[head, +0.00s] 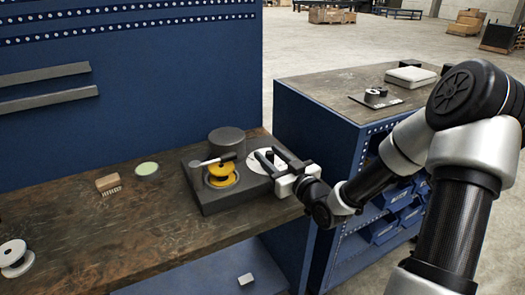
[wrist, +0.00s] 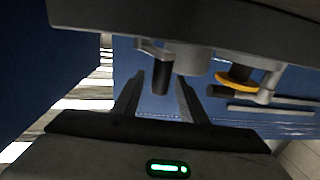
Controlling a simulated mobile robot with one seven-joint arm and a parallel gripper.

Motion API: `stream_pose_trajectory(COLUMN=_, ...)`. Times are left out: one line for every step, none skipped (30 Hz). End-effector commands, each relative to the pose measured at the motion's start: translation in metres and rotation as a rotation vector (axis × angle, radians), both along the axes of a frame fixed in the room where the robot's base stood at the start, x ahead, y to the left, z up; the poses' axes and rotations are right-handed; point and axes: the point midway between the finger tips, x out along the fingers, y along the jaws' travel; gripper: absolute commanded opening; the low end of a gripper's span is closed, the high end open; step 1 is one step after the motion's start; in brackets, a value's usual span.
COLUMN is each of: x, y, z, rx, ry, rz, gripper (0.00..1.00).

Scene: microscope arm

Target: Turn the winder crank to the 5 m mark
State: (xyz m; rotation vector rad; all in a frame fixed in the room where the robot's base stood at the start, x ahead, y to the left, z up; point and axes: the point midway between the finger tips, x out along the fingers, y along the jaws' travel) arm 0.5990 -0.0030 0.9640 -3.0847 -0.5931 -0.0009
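The winder (head: 222,205) is a dark base block on the wooden bench. A yellow spool (head: 222,176) sits at its left, with a pale bar (head: 205,161) ending in a dark grip above it. A white round dial (head: 256,164) lies at its right, partly hidden by my gripper (head: 266,153). My gripper is open over the dial, its two fingers apart. In the wrist view, a dark peg (wrist: 161,80) appears between the fingers, next to a grey hub (wrist: 193,60). I cannot tell whether the fingers touch the peg. The dial's marks are too small to read.
A dark cylinder (head: 227,142) stands behind the winder. A brush (head: 108,184), a round green-topped dish (head: 147,169) and a white reel (head: 14,257) lie to the left. A blue cabinet (head: 320,125) stands at the right. The bench's middle front is clear.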

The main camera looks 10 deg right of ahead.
Motion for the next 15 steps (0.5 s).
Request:
stream_pose_trajectory(x=0.009, y=0.004, z=-0.001, rx=0.001, ry=-0.002, rz=0.002, gripper=0.39)
stream_pose_trajectory(x=0.014, y=0.007, z=-0.001, rx=0.001, ry=-0.001, rz=0.002, gripper=0.39)
stream_pose_trajectory(x=0.019, y=0.008, z=-0.001, rx=0.002, ry=-0.001, rz=0.001, gripper=0.39)
stream_pose_trajectory(x=0.023, y=0.010, z=-0.001, rx=0.000, ry=-0.001, rz=0.001, gripper=0.39)
stream_pose_trajectory(x=0.027, y=0.011, z=-0.001, rx=-0.001, ry=0.000, rz=0.000, gripper=0.39)
stream_pose_trajectory(x=0.030, y=0.012, z=0.000, rx=-0.001, ry=-0.001, rz=0.001, gripper=0.39)
stream_pose_trajectory(x=0.033, y=0.014, z=0.000, rx=-0.001, ry=-0.001, rz=0.001, gripper=0.39)
stream_pose_trajectory(x=0.035, y=0.014, z=0.000, rx=0.000, ry=-0.001, rz=0.001, gripper=0.39)
stream_pose_trajectory(x=0.037, y=0.015, z=0.000, rx=0.000, ry=0.000, rz=0.001, gripper=0.39)
stream_pose_trajectory(x=0.038, y=0.016, z=0.000, rx=0.000, ry=0.000, rz=0.001, gripper=0.39)
stream_pose_trajectory(x=0.039, y=0.016, z=0.000, rx=0.000, ry=0.001, rz=0.000, gripper=0.39)
stream_pose_trajectory(x=0.040, y=0.016, z=0.000, rx=0.000, ry=0.001, rz=0.000, gripper=0.39)
stream_pose_trajectory(x=0.040, y=0.016, z=0.000, rx=0.000, ry=0.001, rz=0.000, gripper=0.39)
stream_pose_trajectory(x=0.041, y=0.016, z=0.000, rx=0.000, ry=0.001, rz=0.000, gripper=0.39)
stream_pose_trajectory(x=0.041, y=0.016, z=0.000, rx=0.000, ry=0.001, rz=0.000, gripper=0.39)
